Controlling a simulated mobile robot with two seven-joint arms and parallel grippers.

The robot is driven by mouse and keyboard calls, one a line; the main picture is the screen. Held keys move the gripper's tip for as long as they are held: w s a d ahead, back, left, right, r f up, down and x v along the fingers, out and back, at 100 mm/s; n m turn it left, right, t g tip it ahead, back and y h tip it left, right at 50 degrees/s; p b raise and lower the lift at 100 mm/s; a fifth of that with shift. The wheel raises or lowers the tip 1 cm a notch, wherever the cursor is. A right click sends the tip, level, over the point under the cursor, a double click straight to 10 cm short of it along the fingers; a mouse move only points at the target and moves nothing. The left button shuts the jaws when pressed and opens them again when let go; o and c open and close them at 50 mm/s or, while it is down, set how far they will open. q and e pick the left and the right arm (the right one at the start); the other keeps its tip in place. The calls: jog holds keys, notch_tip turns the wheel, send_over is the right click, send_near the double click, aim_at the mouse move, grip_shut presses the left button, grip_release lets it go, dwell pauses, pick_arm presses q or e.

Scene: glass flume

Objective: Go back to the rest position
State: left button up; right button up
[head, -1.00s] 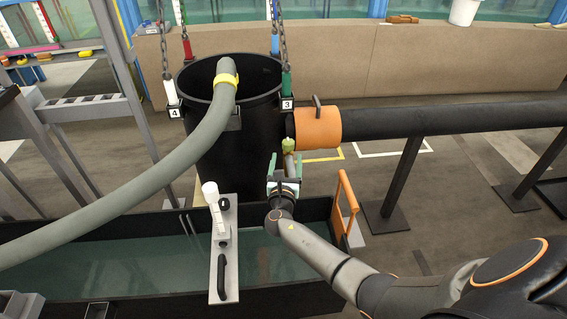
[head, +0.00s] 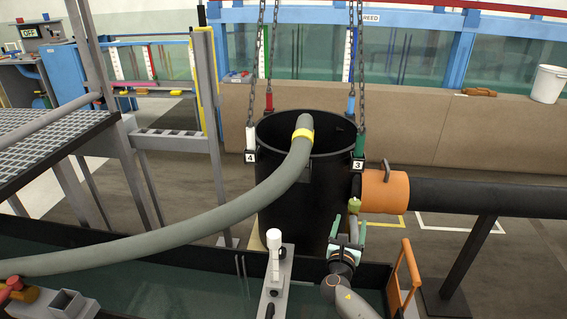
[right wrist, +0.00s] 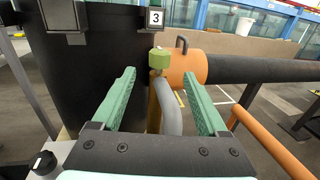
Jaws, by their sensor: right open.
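My right gripper (head: 348,230) is open and empty in the head view, beside the lower right side of a black barrel (head: 300,195). In the right wrist view its two green fingers (right wrist: 159,78) point forward and stand apart. Between and beyond them are a small olive-green knob (right wrist: 159,60) and a grey curved pipe (right wrist: 170,108). The knob also shows in the head view (head: 354,205), just above the gripper. I cannot tell whether a finger touches the pipe. My left gripper is not in view.
Several chains hold the barrel, and a grey hose (head: 215,226) runs into it. An orange collar (head: 384,191) and black pipe (head: 470,197) extend right. A dark trough (head: 130,285), white-handled plate (head: 275,275) and orange handle (head: 404,275) lie close to the arm.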

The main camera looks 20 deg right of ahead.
jog(key=s+a+f+m+g+y+p, duration=0.1)
jog(key=s+a+f+m+g+y, duration=0.2)
jog(key=s+f+m, duration=0.35)
jog(key=s+a+f+m+g+y+p, duration=0.1)
jog(key=s+a+f+m+y, duration=0.2)
jog(key=s+a+f+m, duration=0.35)
jog(key=s+a+r+m+y+p, duration=0.1)
jog(key=s+a+m+y, duration=0.2)
jog(key=s, duration=0.6)
jog(key=s+a+r+m+g+y+p, duration=0.1)
jog(key=s+a+m+y, duration=0.3)
jog(key=s+a+m, duration=0.4)
jog(key=s+m, duration=0.1)
jog(key=m, duration=0.1)
jog(key=shift+s+a+m, duration=0.2)
jog(key=shift+s+m, duration=0.1)
